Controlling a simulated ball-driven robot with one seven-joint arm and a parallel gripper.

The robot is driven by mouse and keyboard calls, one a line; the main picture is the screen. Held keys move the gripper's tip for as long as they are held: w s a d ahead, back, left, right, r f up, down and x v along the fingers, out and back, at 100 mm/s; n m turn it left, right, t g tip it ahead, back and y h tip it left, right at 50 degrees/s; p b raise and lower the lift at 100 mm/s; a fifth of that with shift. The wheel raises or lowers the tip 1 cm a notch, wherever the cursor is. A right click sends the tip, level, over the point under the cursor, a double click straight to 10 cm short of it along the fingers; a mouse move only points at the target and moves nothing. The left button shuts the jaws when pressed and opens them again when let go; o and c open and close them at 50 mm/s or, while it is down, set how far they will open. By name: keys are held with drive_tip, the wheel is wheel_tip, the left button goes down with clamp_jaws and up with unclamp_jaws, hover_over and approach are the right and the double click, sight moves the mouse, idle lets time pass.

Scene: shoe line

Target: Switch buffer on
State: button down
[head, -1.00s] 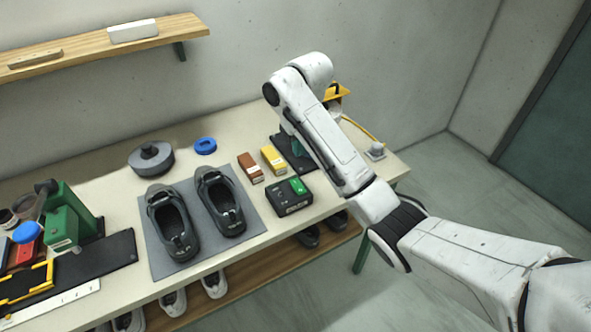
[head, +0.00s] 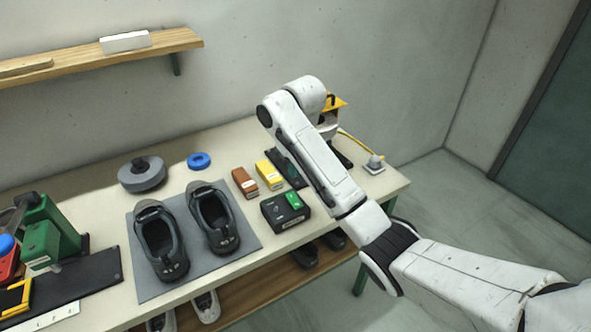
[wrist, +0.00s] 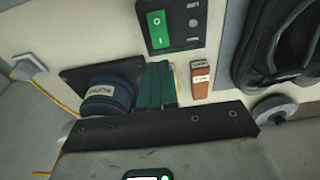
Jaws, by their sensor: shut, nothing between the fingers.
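A black control box (head: 285,212) with a green rocker switch (head: 293,200) sits near the front edge of the bench. In the wrist view the box (wrist: 175,25) is at the top, with the rocker (wrist: 157,30) marked O and I. A dark blue labelled cylinder (wrist: 105,98) on a dark plate (wrist: 75,75), apparently the buffer, stands left of my gripper. My gripper (wrist: 157,68) shows in the wrist view as two green fingers, shut together and empty, pointing toward the box and apart from it. In the head view my arm hides most of the gripper and buffer.
A brown box (head: 244,183) and a yellow box (head: 269,175) stand behind the control box. Two dark shoes (head: 213,220) lie on a grey mat (head: 250,242) to the left. A yellow cord runs to a grey socket (head: 374,163) at the right end.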

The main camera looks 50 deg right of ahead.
sight(292, 196)
drive_tip(key=f, duration=0.3)
drive_tip(key=w+f, duration=0.1)
drive_tip(key=f, duration=0.5)
drive_tip(key=shift+w+d, duration=0.15)
drive_tip(key=shift+d, duration=0.05)
